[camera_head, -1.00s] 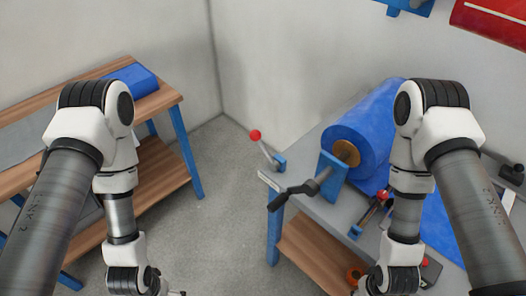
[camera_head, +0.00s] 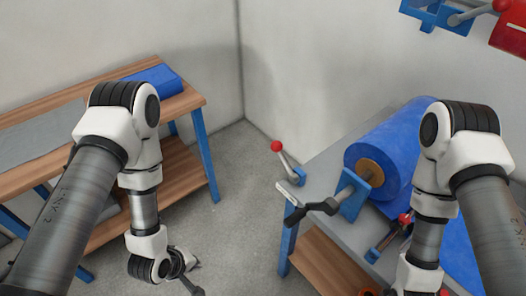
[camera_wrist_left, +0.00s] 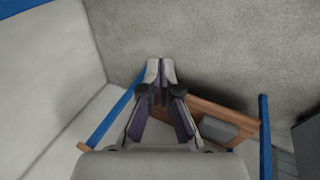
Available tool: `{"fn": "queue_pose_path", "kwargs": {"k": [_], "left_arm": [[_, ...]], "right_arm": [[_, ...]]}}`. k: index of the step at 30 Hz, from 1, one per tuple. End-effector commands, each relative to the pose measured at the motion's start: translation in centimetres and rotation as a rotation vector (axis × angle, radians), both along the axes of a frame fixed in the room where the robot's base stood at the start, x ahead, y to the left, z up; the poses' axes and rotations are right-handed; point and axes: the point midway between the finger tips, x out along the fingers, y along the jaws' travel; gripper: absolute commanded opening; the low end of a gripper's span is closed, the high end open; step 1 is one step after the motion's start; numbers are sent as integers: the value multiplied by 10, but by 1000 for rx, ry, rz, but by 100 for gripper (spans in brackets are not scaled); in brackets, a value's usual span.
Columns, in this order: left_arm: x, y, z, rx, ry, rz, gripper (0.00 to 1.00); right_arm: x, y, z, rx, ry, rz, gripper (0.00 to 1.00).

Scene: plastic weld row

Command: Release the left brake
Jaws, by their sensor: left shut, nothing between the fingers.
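A lever with a red ball knob (camera_head: 276,146) rises from a small blue mount (camera_head: 298,177) at the left corner of the grey bench. It leans up and to the left. A second red-knobbed lever (camera_head: 404,219) sits low by the roll's front, partly hidden by my right arm. My left gripper (camera_head: 194,268) hangs over the floor, left of the bench and well apart from both levers. In the left wrist view its fingers (camera_wrist_left: 160,70) are together and empty, with no lever in sight. My right gripper is out of view below the head picture.
A blue roll (camera_head: 385,155) lies on the grey bench (camera_head: 322,178), with a black-handled crank (camera_head: 320,207) at its left end. A wooden bench (camera_head: 185,103) with a blue folded piece (camera_head: 157,78) stands left. Floor between is clear.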

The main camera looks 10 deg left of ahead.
Motion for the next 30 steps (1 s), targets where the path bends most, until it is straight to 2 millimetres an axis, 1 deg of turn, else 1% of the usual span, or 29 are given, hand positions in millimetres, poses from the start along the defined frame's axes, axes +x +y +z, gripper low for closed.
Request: {"fn": "queue_pose_path", "kwargs": {"k": [1,2,3,5,6,8,9,11,12,14,15,16,18,20,22,30], "left_arm": [[20,-7,2,-74,-50,66,0],[33,-12,4,-129,-78,111,0],[50,-18,9,-208,-115,167,0],[75,-28,17,-338,-163,245,0],[92,-35,24,-431,-192,288,0],[116,-44,36,-580,-225,345,0],[132,-50,46,-683,-241,373,0],[154,-58,62,-847,-255,402,0],[169,-63,75,-958,-258,407,0],[188,-68,94,-1114,-255,392,0],[200,-69,107,-1212,-252,363,0],[208,-69,117,-1271,-256,330,0],[222,-66,130,-1319,-296,242,0],[232,-58,132,-1321,-329,222,0],[233,-54,132,-1321,-336,231,0],[233,-55,134,-1317,-335,232,0]], "right_arm": [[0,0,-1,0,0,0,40],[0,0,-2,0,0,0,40],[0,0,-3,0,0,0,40],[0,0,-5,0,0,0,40],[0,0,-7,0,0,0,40],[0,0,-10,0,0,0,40],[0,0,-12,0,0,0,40],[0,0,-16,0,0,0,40],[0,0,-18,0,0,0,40],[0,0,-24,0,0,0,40],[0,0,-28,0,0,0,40],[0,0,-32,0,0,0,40],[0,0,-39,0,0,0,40],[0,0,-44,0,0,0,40],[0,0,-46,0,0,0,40],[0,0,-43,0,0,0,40]]}}
